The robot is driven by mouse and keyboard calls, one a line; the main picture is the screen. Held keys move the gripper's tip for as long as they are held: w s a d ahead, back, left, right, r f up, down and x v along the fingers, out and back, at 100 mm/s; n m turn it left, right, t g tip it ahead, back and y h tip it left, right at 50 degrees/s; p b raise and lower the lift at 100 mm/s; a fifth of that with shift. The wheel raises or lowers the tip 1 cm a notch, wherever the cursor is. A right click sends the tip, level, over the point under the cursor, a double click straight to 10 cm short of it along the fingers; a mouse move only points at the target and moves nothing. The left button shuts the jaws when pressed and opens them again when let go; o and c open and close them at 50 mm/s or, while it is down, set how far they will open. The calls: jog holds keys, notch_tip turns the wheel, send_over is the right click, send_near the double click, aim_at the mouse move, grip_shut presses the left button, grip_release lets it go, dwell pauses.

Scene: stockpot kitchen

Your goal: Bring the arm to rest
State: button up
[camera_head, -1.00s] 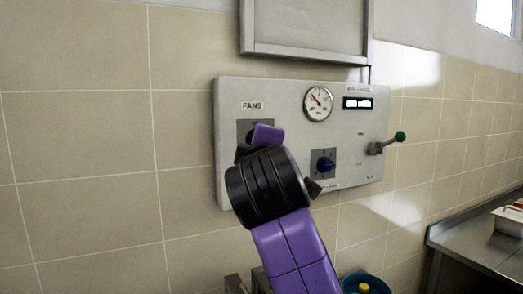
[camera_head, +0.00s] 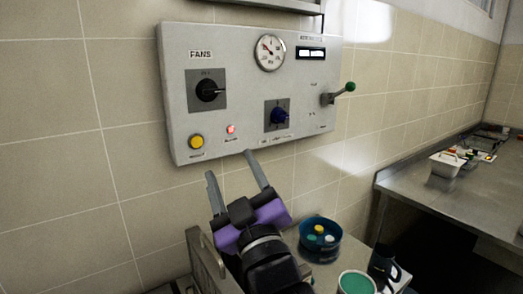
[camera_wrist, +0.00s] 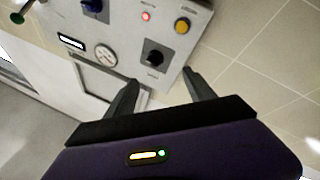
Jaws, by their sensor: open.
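My gripper (camera_head: 232,170) is purple and black with two grey fingers. In the head view it stands below the control panel (camera_head: 180,90), fingers pointing up, spread apart with nothing between them. In the wrist view the open fingers (camera_wrist: 160,92) point toward the panel (camera_wrist: 190,50), which appears upside down. The panel carries a black FANS knob (camera_head: 207,90), a blue knob (camera_head: 279,116), a yellow button (camera_head: 196,142), a lit red lamp (camera_head: 231,129), a round gauge (camera_head: 270,52) and a lever with a green ball (camera_head: 350,87). In the head view, one fingertip overlaps the panel's lower edge; contact cannot be told.
A metal counter (camera_head: 420,190) with a white tray (camera_head: 446,165) is at the right. The tiled wall is close behind.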

jog(key=s+d+f+m+h, duration=0.2)
jog(key=s+d+f+m, duration=0.2)
jog(key=s+d+f, duration=0.5)
jog(key=s+d+f+m+h, duration=0.25)
jog(key=s+d+f, duration=0.25)
jog(key=s+f, duration=0.45)
jog(key=s+d+f+m+g+h, duration=0.1)
jog(key=s+d+f+g, duration=0.1)
jog(key=s+f, duration=0.3)
jog(key=s+d+f+m+g+h+b, duration=0.1)
jog(key=s+d+f, duration=0.4)
jog(key=s, duration=0.6)
jog(key=s+d+f+m+g+h+b, duration=0.1)
jog(key=s+d+f, duration=0.3)
jog(key=s, duration=0.5)
jog(key=shift+f+m+g+h, duration=0.5)
jog(key=shift+m+g+h, duration=0.15)
jog(key=shift+g, duration=0.25)
jog(key=shift+s+d, duration=0.1)
jog(key=shift+c, duration=0.2)
